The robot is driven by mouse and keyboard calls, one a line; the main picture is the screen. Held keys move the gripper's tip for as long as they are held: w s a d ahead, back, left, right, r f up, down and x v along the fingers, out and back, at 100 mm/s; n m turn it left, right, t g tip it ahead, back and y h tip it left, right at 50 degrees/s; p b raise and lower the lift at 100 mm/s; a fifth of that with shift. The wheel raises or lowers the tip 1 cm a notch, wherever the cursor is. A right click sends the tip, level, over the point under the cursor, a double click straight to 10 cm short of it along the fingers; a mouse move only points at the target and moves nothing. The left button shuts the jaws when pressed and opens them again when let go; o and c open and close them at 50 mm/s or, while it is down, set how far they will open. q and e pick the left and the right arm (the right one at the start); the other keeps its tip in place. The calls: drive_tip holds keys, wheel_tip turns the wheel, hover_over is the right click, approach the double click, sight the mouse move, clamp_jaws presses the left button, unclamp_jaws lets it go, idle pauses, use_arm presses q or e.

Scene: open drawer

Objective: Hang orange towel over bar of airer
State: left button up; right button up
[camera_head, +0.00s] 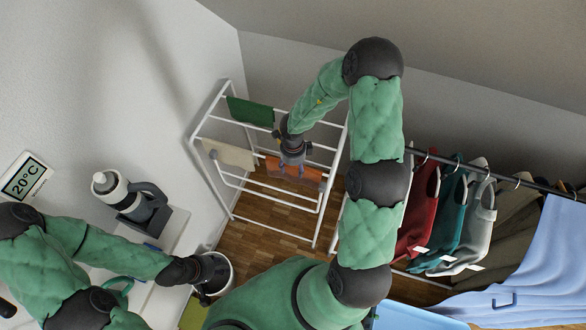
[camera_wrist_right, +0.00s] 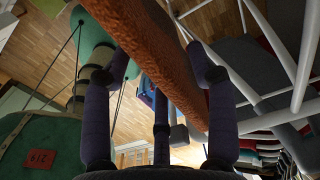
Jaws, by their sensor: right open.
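The orange towel (camera_head: 294,172) is at the white airer (camera_head: 324,205), and in the head view it appears draped over one of the bars. In the right wrist view the towel (camera_wrist_right: 152,45) runs as a diagonal band just past my fingers. My right gripper (camera_head: 292,158) is right above the towel's top edge. In the wrist view its fingers (camera_wrist_right: 160,75) are spread apart, with the towel close to their tips; I cannot tell if they touch. My left gripper (camera_head: 208,272) is low on the left, beside a white round container (camera_head: 222,275); its fingers are not clear.
A green towel (camera_head: 250,111) and a beige towel (camera_head: 230,154) hang on other airer bars. A clothes rail (camera_head: 452,161) with several garments stands to the right. A handheld steamer or iron (camera_head: 130,195) and a 20°C display (camera_head: 25,180) are at the left.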

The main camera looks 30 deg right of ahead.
wheel_tip(320, 180, up, 10)
drive_tip(key=shift+r, duration=0.1)
drive_tip(key=shift+a, duration=0.1)
idle(0.3)
